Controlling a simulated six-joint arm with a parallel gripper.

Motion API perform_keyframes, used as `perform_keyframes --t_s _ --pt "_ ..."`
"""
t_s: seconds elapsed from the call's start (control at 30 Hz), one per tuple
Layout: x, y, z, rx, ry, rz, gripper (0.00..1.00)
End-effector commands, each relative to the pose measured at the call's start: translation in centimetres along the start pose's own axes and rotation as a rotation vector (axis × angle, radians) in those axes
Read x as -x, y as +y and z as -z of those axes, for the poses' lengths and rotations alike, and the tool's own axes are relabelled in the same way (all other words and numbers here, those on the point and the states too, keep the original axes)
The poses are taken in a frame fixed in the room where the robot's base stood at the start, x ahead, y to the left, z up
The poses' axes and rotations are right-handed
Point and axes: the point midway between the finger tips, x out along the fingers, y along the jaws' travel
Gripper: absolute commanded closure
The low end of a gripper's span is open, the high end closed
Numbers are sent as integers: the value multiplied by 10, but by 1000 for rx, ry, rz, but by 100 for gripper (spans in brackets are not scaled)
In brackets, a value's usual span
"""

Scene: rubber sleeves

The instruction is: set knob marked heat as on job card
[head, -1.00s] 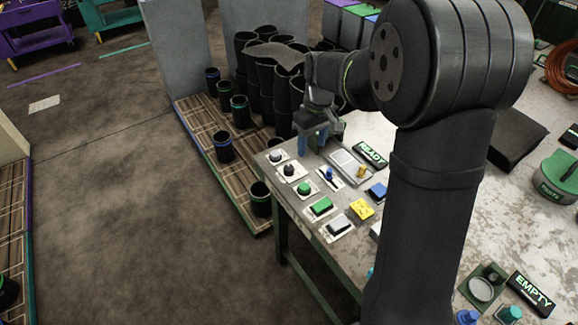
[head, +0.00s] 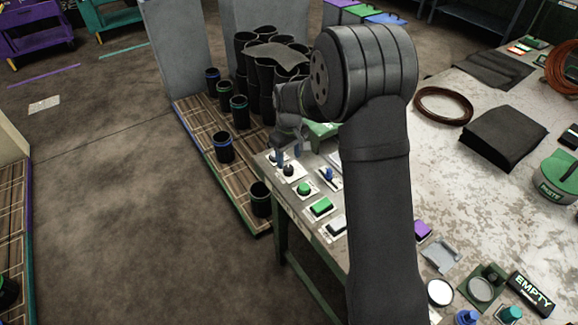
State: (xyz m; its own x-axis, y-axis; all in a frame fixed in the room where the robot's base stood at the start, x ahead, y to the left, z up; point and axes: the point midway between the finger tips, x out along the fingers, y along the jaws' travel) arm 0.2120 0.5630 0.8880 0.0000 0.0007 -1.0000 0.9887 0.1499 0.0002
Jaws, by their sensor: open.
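Small controls stand on white plates at the near left corner of the bench. A black round knob (head: 288,170) and a green round knob (head: 304,189) show there. My gripper (head: 290,158) is open, fingers pointing down, just over or behind the black knob. It partly covers another dark knob at the corner, and I cannot tell whether a finger touches either one. The plate markings are too small to read, so I cannot tell which knob is marked heat. I cannot make out a job card.
My arm hides the panel's right part. Black sleeves (head: 224,147) stand on a slatted pallet to the left. A dark stack (head: 505,137) lies further right.

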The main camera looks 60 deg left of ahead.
Motion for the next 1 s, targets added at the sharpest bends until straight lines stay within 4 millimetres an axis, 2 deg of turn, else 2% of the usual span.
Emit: perform_keyframes --t_s 0.1,0.3,0.67,0.9,1.0 --pt "-23 0 -1 0 -4 2 47" --pt "-44 0 0 0 -1 1 47" --pt "-49 0 0 0 1 0 47" --pt "-49 0 0 0 0 0 92" --pt "-49 0 0 -1 0 0 92"
